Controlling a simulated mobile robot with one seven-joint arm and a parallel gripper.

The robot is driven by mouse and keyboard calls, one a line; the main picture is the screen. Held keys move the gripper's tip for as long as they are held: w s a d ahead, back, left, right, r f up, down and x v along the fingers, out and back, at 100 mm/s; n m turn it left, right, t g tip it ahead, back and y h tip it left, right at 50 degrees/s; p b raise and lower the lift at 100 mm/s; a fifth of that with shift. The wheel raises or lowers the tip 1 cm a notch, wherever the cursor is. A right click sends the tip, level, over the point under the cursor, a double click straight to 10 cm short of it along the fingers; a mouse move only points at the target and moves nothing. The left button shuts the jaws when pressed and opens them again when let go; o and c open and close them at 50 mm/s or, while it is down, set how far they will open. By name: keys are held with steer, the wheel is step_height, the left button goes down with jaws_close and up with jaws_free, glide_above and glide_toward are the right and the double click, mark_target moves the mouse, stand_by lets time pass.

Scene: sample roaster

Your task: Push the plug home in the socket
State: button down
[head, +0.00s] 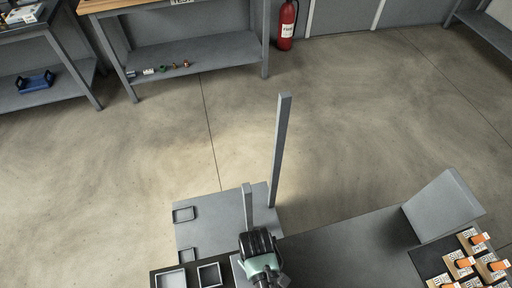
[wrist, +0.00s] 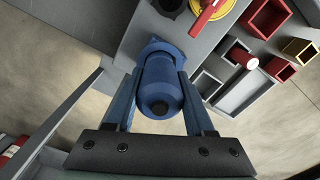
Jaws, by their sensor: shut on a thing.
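In the wrist view, a blue cylindrical plug (wrist: 160,88) with a dark round back end sits between the two fingers of my gripper (wrist: 158,84). The fingers are shut on its sides. The front of the plug points at a blue square-edged socket (wrist: 152,47) on a grey panel. Plug and socket line up closely, and the plug's body hides most of the socket. I cannot tell how deep the plug sits. In the head view, my arm's dark and mint-green end shows at the bottom centre, and plug and socket cannot be made out.
Beside the socket is a yellow disc (wrist: 222,4) with a red handle (wrist: 208,14). A grey upright post (head: 280,150) stands near my arm. Orange-topped boxes (head: 466,262) stand at lower right.

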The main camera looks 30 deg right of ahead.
steer(key=shift+f+b, duration=0.4)
steer(key=shift+f, duration=0.3)
steer(key=shift+c, duration=0.9)
jaws_free()
step_height(320, 180, up, 13)
